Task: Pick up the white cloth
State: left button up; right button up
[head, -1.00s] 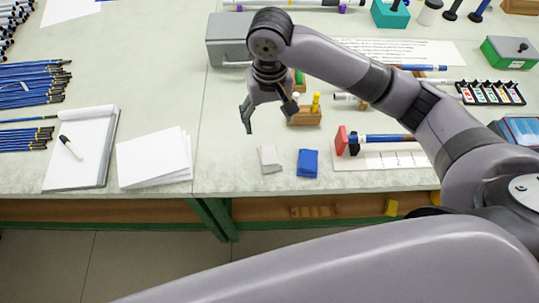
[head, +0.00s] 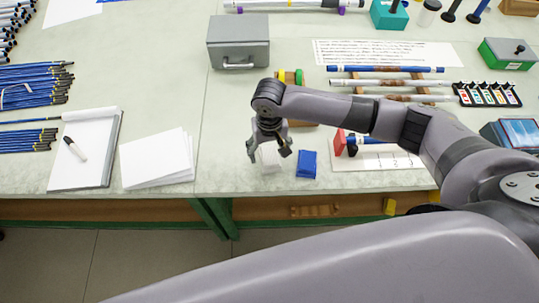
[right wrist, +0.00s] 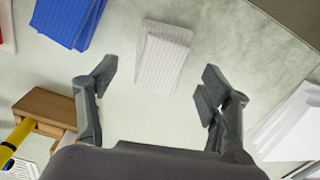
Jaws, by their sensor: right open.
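The white cloth (head: 270,159) lies folded on the table near its front edge, partly hidden by my right gripper in the head view. In the right wrist view the white cloth (right wrist: 163,57) shows as a ribbed, folded rectangle ahead of the fingertips, roughly between their lines. My right gripper (head: 268,154) is over the cloth in the head view. In the right wrist view the right gripper (right wrist: 158,78) has its fingers wide apart with nothing between them. My left gripper is not in view.
A folded blue cloth (head: 307,164) lies just right of the white one. A wooden block (right wrist: 45,108) with a yellow item stands near the gripper. White paper sheets (head: 157,160) and a notepad (head: 88,150) lie to the left. A grey metal box (head: 238,42) stands behind.

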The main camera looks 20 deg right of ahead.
aim_at(270, 155)
jog(key=shift+f, duration=1.5)
jog(key=shift+c, duration=0.2)
jog(key=c, duration=1.2)
jog(key=shift+r, duration=0.1)
notch_tip(270, 155, up, 20)
jog(key=shift+f+b, duration=0.1)
jog(key=shift+b, duration=0.65)
